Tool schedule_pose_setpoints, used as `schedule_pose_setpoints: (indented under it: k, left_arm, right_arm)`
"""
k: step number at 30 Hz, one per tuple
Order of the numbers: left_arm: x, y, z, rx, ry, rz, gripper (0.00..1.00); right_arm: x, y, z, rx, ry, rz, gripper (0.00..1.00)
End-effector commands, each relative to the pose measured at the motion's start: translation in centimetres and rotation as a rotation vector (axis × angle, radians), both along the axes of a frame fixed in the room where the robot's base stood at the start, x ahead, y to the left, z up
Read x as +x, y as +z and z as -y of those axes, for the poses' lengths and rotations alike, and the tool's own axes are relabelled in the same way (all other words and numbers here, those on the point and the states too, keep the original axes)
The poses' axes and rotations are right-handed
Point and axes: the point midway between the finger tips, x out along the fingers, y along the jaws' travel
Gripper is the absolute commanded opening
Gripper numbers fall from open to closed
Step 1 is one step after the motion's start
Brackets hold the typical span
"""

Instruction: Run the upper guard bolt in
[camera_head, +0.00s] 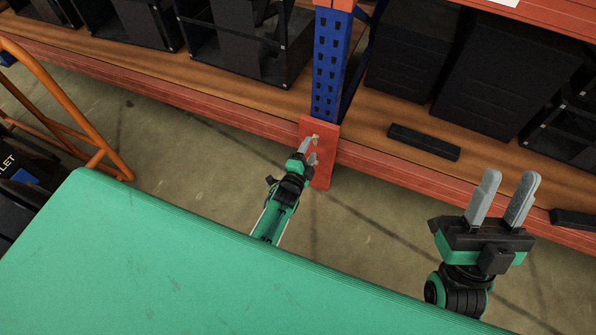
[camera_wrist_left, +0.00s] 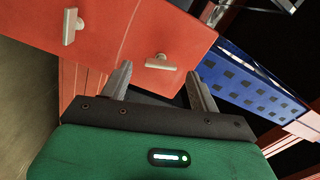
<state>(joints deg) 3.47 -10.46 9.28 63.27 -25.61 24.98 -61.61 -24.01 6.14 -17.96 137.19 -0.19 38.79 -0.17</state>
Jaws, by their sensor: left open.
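The red guard plate (camera_head: 322,178) stands at the foot of the blue rack upright. In the left wrist view the plate (camera_wrist_left: 120,35) carries two pale bolts with bar-shaped heads. The upper bolt (camera_wrist_left: 158,61), nearer the blue upright, lies ahead of the gap between my left fingers. The lower bolt (camera_wrist_left: 71,26) is further left and visibly stands out from the plate. My left gripper (camera_head: 309,150) is open in front of the plate, with nothing seen between its fingers (camera_wrist_left: 162,83). My right gripper (camera_head: 506,185) is open and empty, apart from the rack at the right.
The blue upright (camera_head: 330,65) rises between wooden shelves with red beams (camera_head: 210,105). Black boxes and a dark bar (camera_head: 423,141) sit on the shelf. My green body panel fills the lower left. An orange rail (camera_head: 70,100) stands at the left. Bare floor lies between.

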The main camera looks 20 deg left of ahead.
Motion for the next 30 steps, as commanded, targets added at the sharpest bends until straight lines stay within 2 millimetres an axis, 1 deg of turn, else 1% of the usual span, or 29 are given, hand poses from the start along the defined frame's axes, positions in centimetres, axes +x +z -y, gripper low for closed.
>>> schedule_pose_setpoints:
  k: [1, 6, 12, 15, 18, 21, 30]
  left_arm:
    - [-1.1, 0.1, 0.0, 0.0, 0.0, -0.003, 0.62]
    - [-4.2, 0.2, -0.1, 0.0, 0.0, -0.003, 0.62]
    - [-7.9, 0.1, -0.2, -0.001, 0.0, -0.003, 0.62]
    - [-9.4, 0.0, -0.2, -0.001, 0.0, -0.004, 0.62]
    - [-10.5, 0.0, -0.3, -0.001, -0.001, -0.002, 0.62]
    - [-11.0, 0.0, -0.3, -0.001, -0.001, -0.002, 0.62]
    - [-11.2, -0.1, -0.3, -0.001, -0.001, -0.002, 0.62]
  right_arm:
    - [0.6, -0.4, -0.3, -0.011, 0.006, -0.055, 0.36]
    - [2.3, -2.7, -1.4, -0.051, 0.029, -0.24, 0.36]
    - [3.6, -5.9, -2.6, -0.098, 0.056, -0.442, 0.36]
    - [3.9, -7.2, -3.1, -0.116, 0.066, -0.516, 0.36]
    - [4.0, -8.2, -3.4, -0.129, 0.074, -0.569, 0.36]
    - [4.1, -8.8, -3.5, -0.136, 0.079, -0.599, 0.36]
    - [4.1, -9.1, -3.6, -0.138, 0.08, -0.611, 0.36]
